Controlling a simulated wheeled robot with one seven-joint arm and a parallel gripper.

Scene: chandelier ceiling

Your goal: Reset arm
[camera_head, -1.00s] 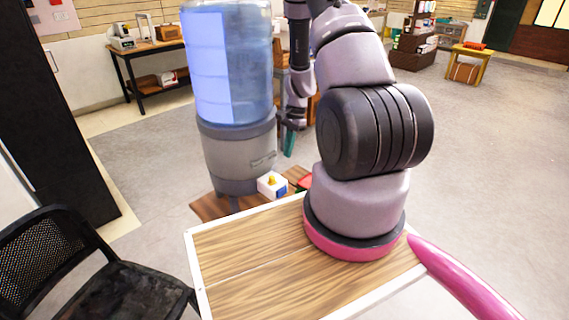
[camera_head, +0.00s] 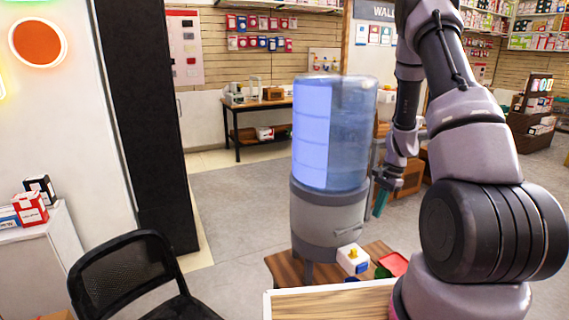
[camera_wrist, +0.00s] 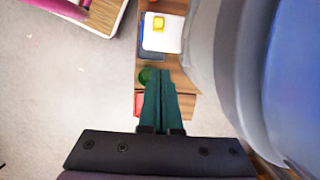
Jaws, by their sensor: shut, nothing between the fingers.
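My gripper (camera_head: 380,202) hangs from the raised arm, pointing down, just right of the water dispenser in the head view. Its two teal fingers (camera_wrist: 161,90) lie together in the wrist view, shut with nothing between them. Below it is a small wooden table (camera_head: 283,268). On that table are a white box with a yellow top (camera_head: 353,258), a red item (camera_head: 393,265) and a green item (camera_head: 383,272). In the wrist view the white box (camera_wrist: 163,32) lies beyond the fingertips, and the green item (camera_wrist: 148,75) and red item (camera_wrist: 139,103) are partly behind the fingers.
The water dispenser (camera_head: 329,215) with a blue bottle stands close beside my gripper. A black chair (camera_head: 125,275) is at the lower left, near a white counter with boxes (camera_head: 30,205). A dark pillar (camera_head: 150,120) stands behind. Open floor (camera_head: 240,215) lies left of the dispenser.

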